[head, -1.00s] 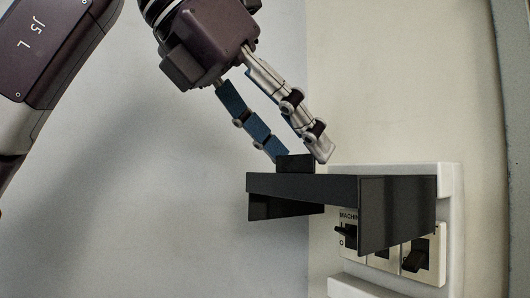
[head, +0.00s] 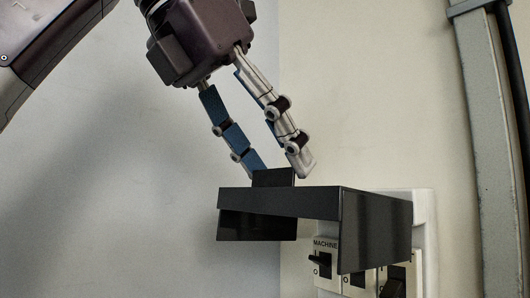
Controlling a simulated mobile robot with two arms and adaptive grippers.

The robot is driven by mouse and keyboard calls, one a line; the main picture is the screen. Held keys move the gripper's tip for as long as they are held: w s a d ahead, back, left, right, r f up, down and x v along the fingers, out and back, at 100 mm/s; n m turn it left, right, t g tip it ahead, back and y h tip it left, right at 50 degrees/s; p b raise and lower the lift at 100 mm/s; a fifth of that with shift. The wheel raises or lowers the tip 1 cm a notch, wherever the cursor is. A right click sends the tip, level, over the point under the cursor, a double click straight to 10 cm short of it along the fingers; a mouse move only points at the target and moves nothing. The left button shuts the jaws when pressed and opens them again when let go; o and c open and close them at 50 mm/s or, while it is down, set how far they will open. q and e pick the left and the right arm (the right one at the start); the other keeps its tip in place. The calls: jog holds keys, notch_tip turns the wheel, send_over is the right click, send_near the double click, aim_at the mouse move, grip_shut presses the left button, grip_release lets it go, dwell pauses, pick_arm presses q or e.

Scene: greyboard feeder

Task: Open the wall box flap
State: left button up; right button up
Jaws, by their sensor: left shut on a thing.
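The wall box (head: 425,240) is a white casing on the wall at the lower right of the head view. Its black flap (head: 280,201) stands raised, sticking out from the box with its side plates hanging down. Switches (head: 322,262) show below the flap, one under a "MACHINE" label. A small black tab (head: 273,178) rises from the flap's top edge. My left gripper (head: 278,174) comes down from above and is shut on this tab, with a finger at each end of it. My right gripper is not in the view.
A grey vertical trunking (head: 495,150) with a dark cable beside it runs down the wall at the right. The pale wall to the left of the box is clear.

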pick_arm(q)
jog(key=o, duration=1.4)
jog(key=shift+d+f, duration=0.1)
jog(key=o, duration=0.3)
jog(key=shift+w+d, duration=0.35)
jog(key=shift+d, duration=0.05)
jog(key=shift+s+a+r, duration=0.3)
jog(key=shift+a, duration=0.1)
jog(key=shift+v, duration=3.2)
jog(key=shift+w+d, duration=0.1)
